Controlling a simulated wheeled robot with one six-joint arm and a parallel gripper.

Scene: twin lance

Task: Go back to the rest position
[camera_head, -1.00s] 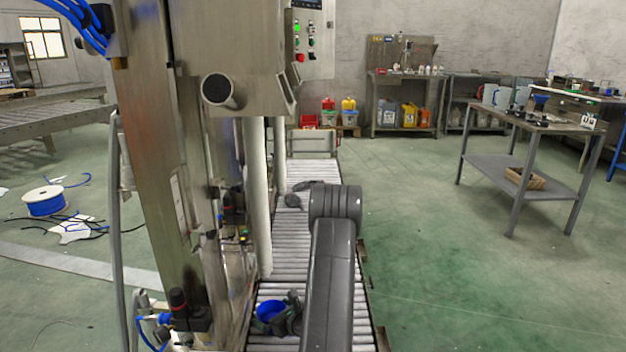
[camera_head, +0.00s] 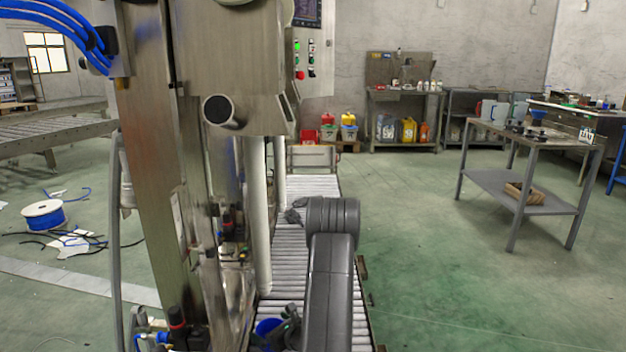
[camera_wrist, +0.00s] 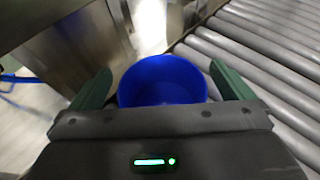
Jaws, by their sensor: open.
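My gripper (camera_wrist: 160,92) shows in the wrist view with its two green fingers spread apart. A blue round container (camera_wrist: 163,80) appears just beyond and between the fingers. I cannot tell from this view whether the fingers touch it. In the head view the blue container (camera_head: 268,327) is at the bottom, on the left side of the roller conveyor (camera_head: 288,280), partly cut by the picture edge. My gripper (camera_head: 287,330) is beside it there, mostly hidden behind my grey arm.
A steel machine (camera_head: 165,170) with a control panel (camera_head: 307,50) stands close on the left. A blue cable spool (camera_head: 43,214) lies on the left floor. Green floor (camera_head: 430,240) right of the conveyor is free.

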